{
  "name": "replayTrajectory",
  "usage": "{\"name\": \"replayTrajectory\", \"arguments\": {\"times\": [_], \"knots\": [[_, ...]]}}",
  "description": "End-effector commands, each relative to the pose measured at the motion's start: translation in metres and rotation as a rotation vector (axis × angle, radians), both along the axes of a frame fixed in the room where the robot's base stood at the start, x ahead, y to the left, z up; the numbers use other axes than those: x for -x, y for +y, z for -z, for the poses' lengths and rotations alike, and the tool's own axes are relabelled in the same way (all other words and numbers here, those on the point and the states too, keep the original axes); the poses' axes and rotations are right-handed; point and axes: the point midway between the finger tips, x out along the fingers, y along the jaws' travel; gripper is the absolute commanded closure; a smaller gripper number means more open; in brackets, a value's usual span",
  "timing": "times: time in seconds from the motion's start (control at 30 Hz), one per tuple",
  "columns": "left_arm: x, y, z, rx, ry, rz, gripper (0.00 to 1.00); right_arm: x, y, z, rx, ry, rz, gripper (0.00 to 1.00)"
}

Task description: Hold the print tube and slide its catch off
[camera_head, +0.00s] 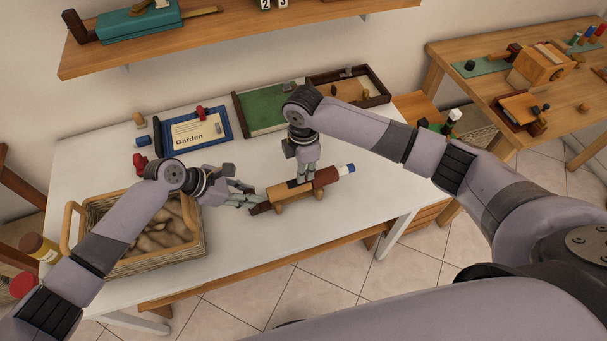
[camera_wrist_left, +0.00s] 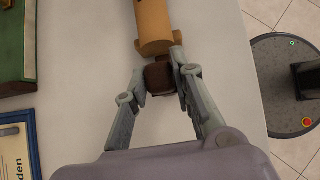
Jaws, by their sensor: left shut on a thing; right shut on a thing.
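The print tube (camera_head: 281,191) is an orange-tan cylinder on small wooden feet, lying on the white table near its front edge. Its left end is a dark brown block, which shows in the left wrist view (camera_wrist_left: 158,76). My left gripper (camera_head: 254,203) is shut on that end, one finger on each side. A red-brown sleeve (camera_head: 326,178) and a white and blue tip are at the right end. My right gripper (camera_head: 305,179) points down and is shut on the small dark catch (camera_head: 297,186) on top, beside the sleeve. Its fingers partly hide the catch.
A wicker basket (camera_head: 199,245) of brown lumps stands at the left. A blue-framed Garden card (camera_head: 229,124), a green tray (camera_head: 263,111) and a wooden tray (camera_head: 385,97) lie at the back. A shelf (camera_head: 240,36) hangs above. Table right of the tube is clear.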

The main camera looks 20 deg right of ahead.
Motion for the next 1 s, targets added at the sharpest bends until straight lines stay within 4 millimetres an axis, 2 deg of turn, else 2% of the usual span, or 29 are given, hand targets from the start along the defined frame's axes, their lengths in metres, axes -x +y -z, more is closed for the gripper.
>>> {"name": "replayTrajectory", "arguments": {"times": [0.4, 1.0], "knots": [[0.001, 0.000, 0.001, -0.001, 0.001, 0.002, 1.00, 0.001, 0.014, 0.000, -0.002, -0.002, -0.002, 1.00], [0.001, -0.001, 0.001, 0.000, 0.001, 0.002, 1.00, 0.001, 0.018, -0.001, -0.004, -0.002, -0.002, 1.00]]}}
